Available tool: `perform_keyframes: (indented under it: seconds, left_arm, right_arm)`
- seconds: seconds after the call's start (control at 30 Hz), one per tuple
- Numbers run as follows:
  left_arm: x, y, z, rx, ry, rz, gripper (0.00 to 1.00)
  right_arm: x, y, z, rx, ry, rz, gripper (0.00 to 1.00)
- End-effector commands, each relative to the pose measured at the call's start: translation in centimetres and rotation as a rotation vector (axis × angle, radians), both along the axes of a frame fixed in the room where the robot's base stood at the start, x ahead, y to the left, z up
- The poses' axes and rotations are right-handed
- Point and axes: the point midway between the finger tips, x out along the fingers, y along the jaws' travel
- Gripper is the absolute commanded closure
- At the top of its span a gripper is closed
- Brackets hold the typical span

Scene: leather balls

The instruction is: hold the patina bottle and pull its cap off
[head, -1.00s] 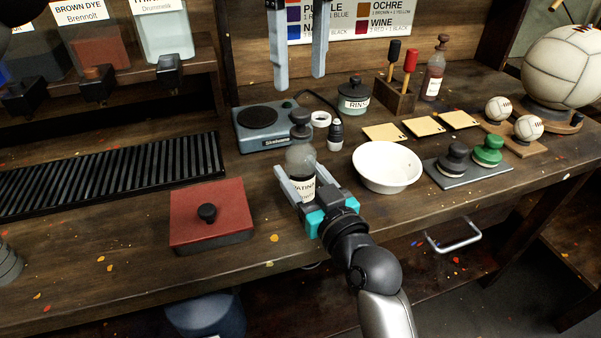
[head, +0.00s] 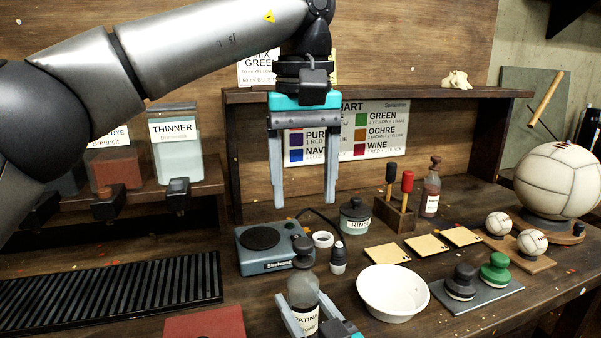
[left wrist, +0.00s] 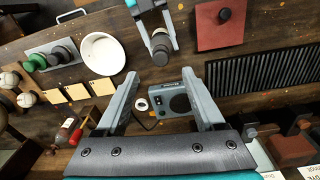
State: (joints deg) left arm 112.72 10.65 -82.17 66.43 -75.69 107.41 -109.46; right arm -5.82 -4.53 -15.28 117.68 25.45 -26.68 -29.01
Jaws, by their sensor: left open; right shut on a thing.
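The patina bottle (head: 304,288) is a clear, dark-filled bottle with a white label. It stands upright at the bench front in the head view, and its dark cap (head: 303,252) is on top. My right gripper (head: 308,312) is shut around the bottle's body, partly cut off by the lower edge. My left gripper (head: 304,203) is open and empty, fingers pointing down, above and apart from the cap. In the left wrist view the cap (left wrist: 161,54) shows beyond the open left fingers (left wrist: 158,78), with the right gripper (left wrist: 154,12) around the bottle.
A red-lidded box (head: 205,325) is at left. A shelf (head: 400,92) runs behind my left gripper.

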Motion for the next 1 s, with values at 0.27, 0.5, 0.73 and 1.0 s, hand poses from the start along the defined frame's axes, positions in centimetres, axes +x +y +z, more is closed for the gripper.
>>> perform_keyframes:
  seconds: [0.27,0.5,0.73,1.0]
  left_arm:
    - [-0.4,0.3,1.8,0.012,-0.057,-0.368,0.3]
    - [-0.4,0.5,1.8,0.018,-0.075,-0.469,0.3]
    - [-0.1,0.4,-1.6,0.018,-0.072,-0.47,0.3]
    - [0.5,0.2,-6.6,0.018,-0.071,-0.467,0.3]
  right_arm:
    - [0.0,0.0,-0.1,0.0,0.001,0.0,1.0]
    - [0.0,0.0,0.0,0.0,0.001,0.0,1.0]
    - [0.0,0.0,0.0,0.0,0.001,0.0,1.0]
    - [0.0,0.0,0.0,0.0,0.001,0.0,1.0]
